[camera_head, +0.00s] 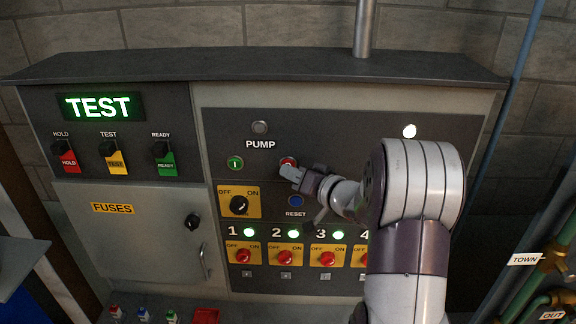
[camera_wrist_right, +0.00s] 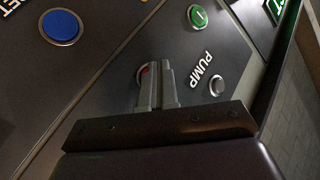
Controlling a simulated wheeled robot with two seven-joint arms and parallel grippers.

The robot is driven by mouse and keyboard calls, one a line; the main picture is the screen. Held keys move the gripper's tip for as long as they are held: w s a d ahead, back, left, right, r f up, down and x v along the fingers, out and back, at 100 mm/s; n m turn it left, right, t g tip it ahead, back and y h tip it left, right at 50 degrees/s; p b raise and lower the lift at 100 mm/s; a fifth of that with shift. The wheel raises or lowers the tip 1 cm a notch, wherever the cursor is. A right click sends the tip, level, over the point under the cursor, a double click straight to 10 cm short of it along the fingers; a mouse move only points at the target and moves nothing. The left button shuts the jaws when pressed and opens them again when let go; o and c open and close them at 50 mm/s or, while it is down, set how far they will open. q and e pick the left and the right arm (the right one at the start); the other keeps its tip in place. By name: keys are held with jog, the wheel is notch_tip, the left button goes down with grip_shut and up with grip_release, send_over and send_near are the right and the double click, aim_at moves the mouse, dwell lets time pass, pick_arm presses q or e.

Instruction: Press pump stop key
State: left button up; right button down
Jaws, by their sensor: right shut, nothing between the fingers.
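The red pump stop key (camera_head: 288,162) sits on the dark panel to the right of the green start key (camera_head: 235,163), below the PUMP label (camera_head: 260,145). My right gripper (camera_head: 286,172) is shut and empty, its fingertips at the red key and partly covering it. In the right wrist view the closed fingers (camera_wrist_right: 157,70) lie over the red key (camera_wrist_right: 143,72), with only a red edge showing. I cannot tell whether the tips touch it or how far it is pressed. The grey round pump lamp (camera_head: 260,127) looks unlit. My left gripper is not in view.
The blue RESET button (camera_head: 296,201) and a black rotary switch (camera_head: 239,205) are just below the stop key. Several red rotary switches with lit green lamps line the lower panel. A metal pipe (camera_head: 365,28) rises behind the cabinet top.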

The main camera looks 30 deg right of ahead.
jog(key=shift+s+a, duration=0.35)
jog(key=shift+s, duration=0.2)
jog(key=shift+s, duration=0.1)
jog(key=shift+s+a, duration=0.65)
jog(key=shift+s, duration=0.35)
jog(key=shift+s+a, duration=0.65)
jog(key=shift+s, duration=0.35)
